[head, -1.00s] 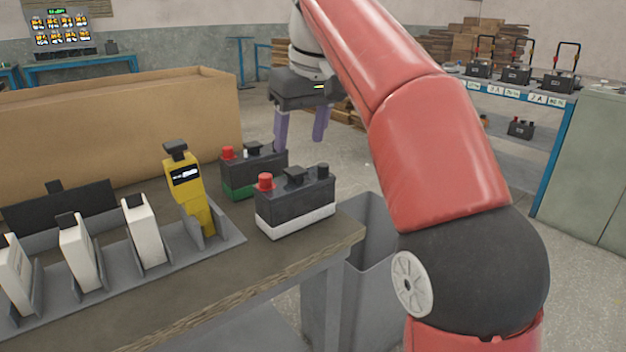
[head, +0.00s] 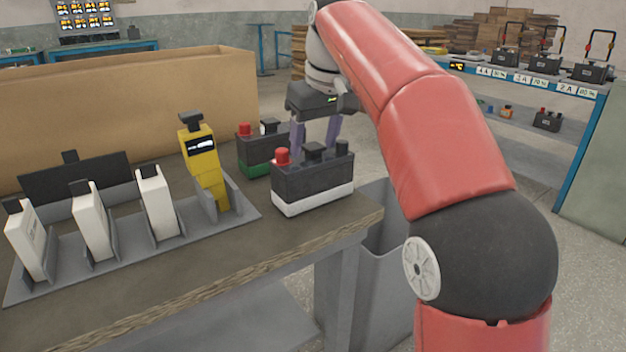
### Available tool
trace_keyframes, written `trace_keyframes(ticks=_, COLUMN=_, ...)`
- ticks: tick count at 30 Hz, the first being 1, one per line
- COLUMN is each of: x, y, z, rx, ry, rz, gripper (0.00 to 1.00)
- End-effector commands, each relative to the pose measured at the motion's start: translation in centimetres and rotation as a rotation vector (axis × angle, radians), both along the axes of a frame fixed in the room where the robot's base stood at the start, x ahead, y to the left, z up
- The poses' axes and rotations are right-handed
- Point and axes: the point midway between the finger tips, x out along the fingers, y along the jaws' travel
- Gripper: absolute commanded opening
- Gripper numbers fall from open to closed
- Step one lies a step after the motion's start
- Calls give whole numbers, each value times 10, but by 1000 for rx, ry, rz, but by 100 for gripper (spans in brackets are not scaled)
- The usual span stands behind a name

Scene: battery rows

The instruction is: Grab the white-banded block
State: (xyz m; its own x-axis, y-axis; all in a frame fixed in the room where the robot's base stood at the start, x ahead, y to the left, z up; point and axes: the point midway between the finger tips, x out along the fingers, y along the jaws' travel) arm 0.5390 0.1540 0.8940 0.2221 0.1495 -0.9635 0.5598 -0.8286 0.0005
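The white-banded block (head: 312,184) is a dark battery with a white band along its bottom, a red cap and black caps on top. It stands upright near the right end of the workbench (head: 300,228). A similar green-banded block (head: 254,150) stands behind it to the left. My gripper (head: 315,145) points down with two purple fingers spread apart. It is open, behind and above the white-banded block in the head view. The fingertips are partly hidden behind the block's top, and I cannot tell whether they touch it.
A grey rack (head: 130,238) holds a yellow tester (head: 204,165) and several white units left of the blocks. A large cardboard box (head: 120,110) stands behind. A grey bin (head: 385,270) is beside the bench's right end. A blue shelf (head: 570,160) with batteries stands at the back right.

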Motion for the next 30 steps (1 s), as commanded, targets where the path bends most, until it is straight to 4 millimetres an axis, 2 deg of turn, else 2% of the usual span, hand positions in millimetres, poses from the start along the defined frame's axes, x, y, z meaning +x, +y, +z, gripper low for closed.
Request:
trace_keyframes(ticks=2, x=0, y=0, z=0, rx=0, ry=0, rz=0, gripper=49)
trace_keyframes(ticks=13, x=0, y=0, z=0, rx=0, ry=0, rz=0, gripper=1)
trace_keyframes(ticks=30, x=0, y=0, z=0, rx=0, ry=1, rz=1, gripper=0)
